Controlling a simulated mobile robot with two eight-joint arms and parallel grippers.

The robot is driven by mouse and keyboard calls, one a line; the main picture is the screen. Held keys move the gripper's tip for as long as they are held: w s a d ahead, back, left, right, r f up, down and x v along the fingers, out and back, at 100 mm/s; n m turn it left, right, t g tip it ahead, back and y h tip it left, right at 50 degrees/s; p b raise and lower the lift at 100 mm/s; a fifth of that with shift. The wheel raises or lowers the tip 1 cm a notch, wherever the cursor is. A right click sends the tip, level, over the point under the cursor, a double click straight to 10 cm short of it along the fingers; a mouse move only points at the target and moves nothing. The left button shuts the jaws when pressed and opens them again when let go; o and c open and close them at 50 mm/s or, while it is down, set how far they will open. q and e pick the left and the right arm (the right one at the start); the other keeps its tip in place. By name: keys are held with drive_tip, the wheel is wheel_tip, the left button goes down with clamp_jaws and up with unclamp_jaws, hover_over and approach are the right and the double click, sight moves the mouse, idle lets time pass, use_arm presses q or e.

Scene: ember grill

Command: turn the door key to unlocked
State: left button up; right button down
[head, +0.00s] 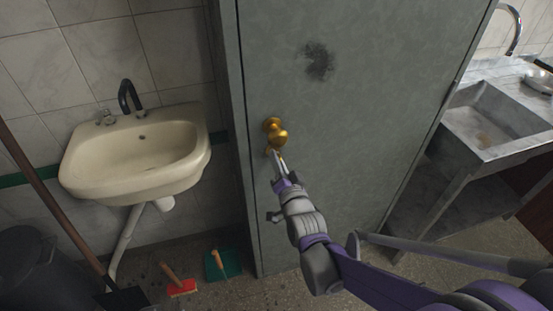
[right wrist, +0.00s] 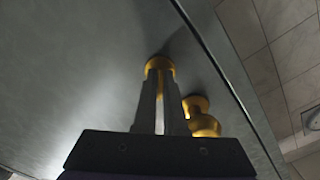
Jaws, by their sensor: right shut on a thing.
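A grey door (head: 340,90) stands in the middle of the head view. It has a round gold knob (head: 276,133), which also shows in the right wrist view (right wrist: 203,122). My right gripper (head: 278,158) reaches up to the door just below the knob. In the right wrist view its two fingers (right wrist: 159,82) are close together on the gold door key (right wrist: 158,65) at the door face. The fingers hide most of the key, so I cannot tell its turn angle. My left gripper is in neither view.
A cream washbasin (head: 140,150) hangs on the tiled wall left of the door. A red brush (head: 181,288) and a green dustpan (head: 223,265) are on the floor below. A metal sink (head: 490,125) stands at the right.

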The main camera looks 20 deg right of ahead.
drive_tip(key=n, duration=0.8)
drive_tip(key=shift+n, duration=0.6)
drive_tip(key=c, duration=1)
unclamp_jaws()
drive_tip(key=s, duration=1)
drive_tip(key=shift+s+d, duration=0.15)
drive_tip(key=shift+s, duration=0.25)
